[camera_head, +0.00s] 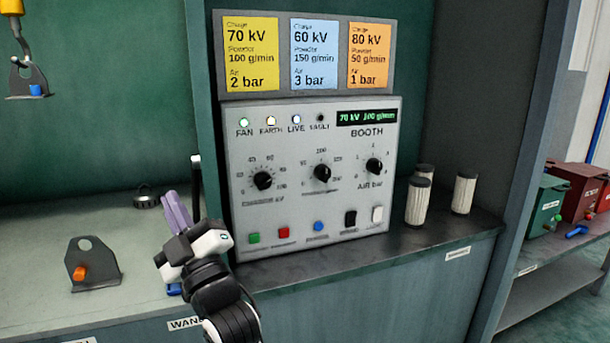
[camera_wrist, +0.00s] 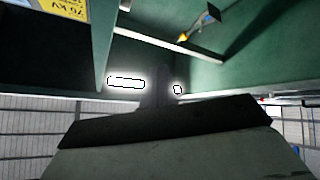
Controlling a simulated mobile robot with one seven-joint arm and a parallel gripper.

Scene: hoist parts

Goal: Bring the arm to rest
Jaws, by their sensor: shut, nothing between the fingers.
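My gripper (camera_head: 173,203) shows in the head view, in front of the lower left corner of the booth control panel (camera_head: 310,175). It points up and left above the counter. Its light purple fingers are together with nothing between them, and it touches nothing that I can make out. My arm comes up from the bottom edge behind it. In the wrist view a large dark and grey shape fills the lower middle, and I cannot tell what it is.
A bracket with an orange pin (camera_head: 88,262) stands on the left counter (camera_head: 30,290). Another bracket (camera_head: 28,80) hangs from a yellow hoist (camera_head: 12,8). Several pale filter cartridges (camera_head: 418,203) stand right of the panel. Green (camera_head: 545,205) and red boxes (camera_head: 578,190) sit on the right shelf.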

